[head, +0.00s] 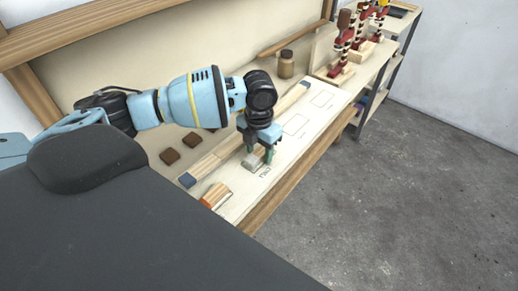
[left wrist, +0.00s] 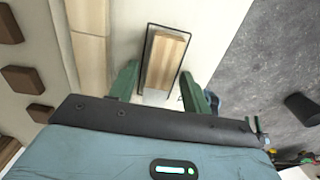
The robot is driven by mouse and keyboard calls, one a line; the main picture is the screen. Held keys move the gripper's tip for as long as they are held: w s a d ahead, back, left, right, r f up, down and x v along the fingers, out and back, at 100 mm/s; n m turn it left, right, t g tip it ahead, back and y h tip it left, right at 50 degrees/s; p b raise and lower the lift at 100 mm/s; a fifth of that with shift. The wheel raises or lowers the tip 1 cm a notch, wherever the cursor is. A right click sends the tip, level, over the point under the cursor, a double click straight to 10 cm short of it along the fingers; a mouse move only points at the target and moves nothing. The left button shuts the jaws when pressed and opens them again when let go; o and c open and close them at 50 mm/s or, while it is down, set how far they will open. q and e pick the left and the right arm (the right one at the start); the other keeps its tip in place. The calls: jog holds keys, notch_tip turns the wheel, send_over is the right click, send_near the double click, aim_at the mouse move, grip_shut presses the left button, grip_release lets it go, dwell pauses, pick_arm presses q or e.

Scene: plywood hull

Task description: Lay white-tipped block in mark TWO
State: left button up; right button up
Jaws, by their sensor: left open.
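The white-tipped block (left wrist: 166,60) is pale wood and lies flat inside a dark rectangular outline (left wrist: 148,43) on a pale board. Its white end (left wrist: 157,96) faces my gripper body. In the head view the block (head: 252,161) is partly covered by my left gripper (head: 260,156). The gripper is open, with one green finger on each side of the block; small gaps show in the left wrist view (left wrist: 159,88). Small lettering (head: 265,171) stands beside this outline, too small to read surely. My right gripper is not in view.
Empty outlines (head: 296,124) and (head: 322,99) lie farther along the board. An orange-tipped block (head: 215,194) lies nearer. A long wooden strip (head: 208,163) runs alongside. Brown squares (head: 170,156), a jar (head: 286,65) and red striped posts (head: 342,45) stand around. Open floor is right.

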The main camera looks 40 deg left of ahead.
aim_at(259, 153)
pick_arm(q)
notch_tip(259, 153, up, 12)
jog(key=shift+r+p, duration=0.15)
jog(key=shift+p, duration=0.15)
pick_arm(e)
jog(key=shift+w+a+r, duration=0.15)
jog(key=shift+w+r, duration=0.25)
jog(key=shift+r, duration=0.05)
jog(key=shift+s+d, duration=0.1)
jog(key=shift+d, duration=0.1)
